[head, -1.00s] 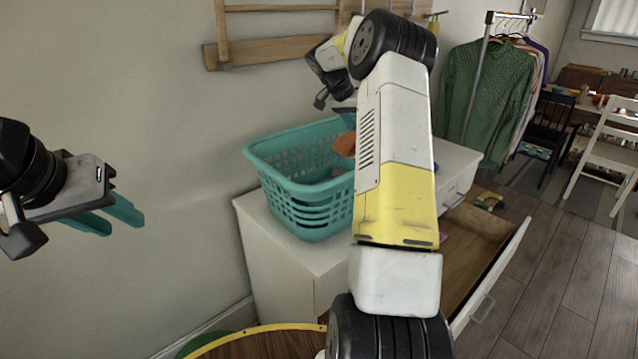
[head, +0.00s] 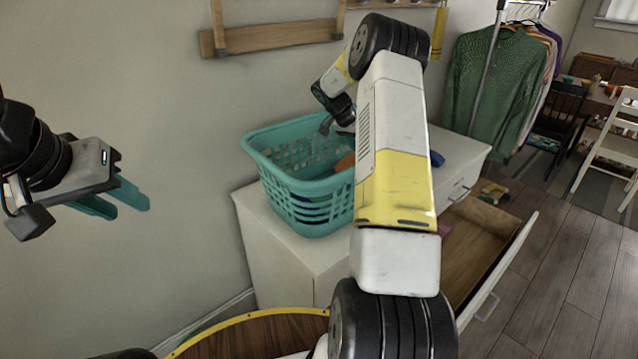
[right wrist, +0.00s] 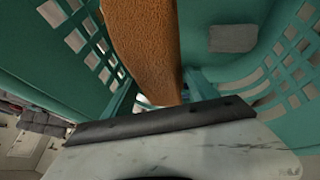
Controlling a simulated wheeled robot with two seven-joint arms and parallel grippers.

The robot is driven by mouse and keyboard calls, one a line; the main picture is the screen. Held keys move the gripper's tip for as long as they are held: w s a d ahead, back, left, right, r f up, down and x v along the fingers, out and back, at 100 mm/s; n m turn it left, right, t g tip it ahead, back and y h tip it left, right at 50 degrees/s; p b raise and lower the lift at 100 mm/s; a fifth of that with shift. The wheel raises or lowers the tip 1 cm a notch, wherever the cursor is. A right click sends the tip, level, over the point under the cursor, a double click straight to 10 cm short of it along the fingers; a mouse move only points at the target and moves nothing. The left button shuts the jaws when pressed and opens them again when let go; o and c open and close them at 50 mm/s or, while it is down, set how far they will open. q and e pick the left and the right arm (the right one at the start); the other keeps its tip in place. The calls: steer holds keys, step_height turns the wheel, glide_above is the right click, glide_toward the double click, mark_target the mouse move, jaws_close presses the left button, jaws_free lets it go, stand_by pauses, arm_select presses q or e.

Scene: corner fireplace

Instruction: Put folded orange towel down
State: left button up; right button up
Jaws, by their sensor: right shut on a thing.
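The folded orange towel (head: 345,162) shows as a small orange patch inside the teal laundry basket (head: 262,150), partly hidden by my right arm. In the right wrist view the towel (right wrist: 145,45) hangs between the teal fingers of my right gripper (right wrist: 160,95), which is shut on it. The basket's slotted walls (right wrist: 290,60) surround it there. Whether the towel touches the basket floor cannot be told. My left gripper (head: 118,200) is open and empty, near the wall at the left, well away from the basket.
The basket stands on a white dresser (head: 285,262) against the wall. Its drawer (head: 470,265) is pulled open. A blue item (head: 437,159) lies on the dresser top. A round wooden table (head: 260,335) is in front. Clothes (head: 495,85) hang on a rack behind, at the right.

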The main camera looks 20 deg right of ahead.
step_height(320, 180, down, 12)
steer(key=shift+f, duration=0.15)
stand_by(0.3)
steer(key=o, duration=1.6)
